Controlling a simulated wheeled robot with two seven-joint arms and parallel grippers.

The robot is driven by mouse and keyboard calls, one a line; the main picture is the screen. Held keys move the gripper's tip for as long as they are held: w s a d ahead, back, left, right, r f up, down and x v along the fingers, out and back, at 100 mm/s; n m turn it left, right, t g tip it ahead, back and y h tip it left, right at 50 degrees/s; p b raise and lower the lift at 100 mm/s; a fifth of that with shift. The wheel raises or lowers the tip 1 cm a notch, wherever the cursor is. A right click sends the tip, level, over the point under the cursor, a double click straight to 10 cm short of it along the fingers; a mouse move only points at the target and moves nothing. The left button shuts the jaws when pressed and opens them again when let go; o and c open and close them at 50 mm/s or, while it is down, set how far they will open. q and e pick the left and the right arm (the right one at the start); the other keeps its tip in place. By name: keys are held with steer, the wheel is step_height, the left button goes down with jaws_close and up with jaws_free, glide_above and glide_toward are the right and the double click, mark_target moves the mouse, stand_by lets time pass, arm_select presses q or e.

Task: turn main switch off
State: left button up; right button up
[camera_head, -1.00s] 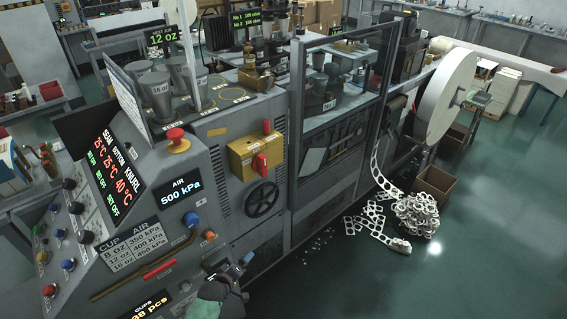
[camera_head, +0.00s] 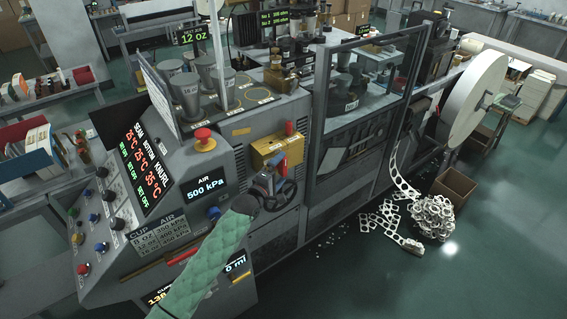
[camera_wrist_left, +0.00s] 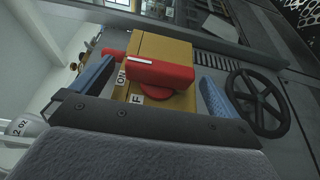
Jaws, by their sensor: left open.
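The main switch is a yellow box (camera_head: 268,149) with a red handle (camera_head: 282,164) on the front of the grey machine. My left gripper (camera_head: 269,178) is at the switch, just in front of it, at the end of my green-sleeved arm. In the left wrist view, the red handle (camera_wrist_left: 160,72) shows between the two blue fingers, which are apart and empty. The yellow box (camera_wrist_left: 158,48) stands behind it. An "ON" label and a partly hidden label ending in "F" show beside the handle. Contact between fingers and handle cannot be told. My right gripper is out of view.
A black handwheel (camera_wrist_left: 257,102) sits close beside the right finger in the wrist view. A red mushroom button (camera_head: 203,134) is left of the switch on the machine. A glass guard frame (camera_head: 352,110) stands to the right. Lit displays and knobs are at left.

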arm_select(q)
steer(key=shift+p+x, duration=0.5)
steer(key=shift+x, duration=0.95)
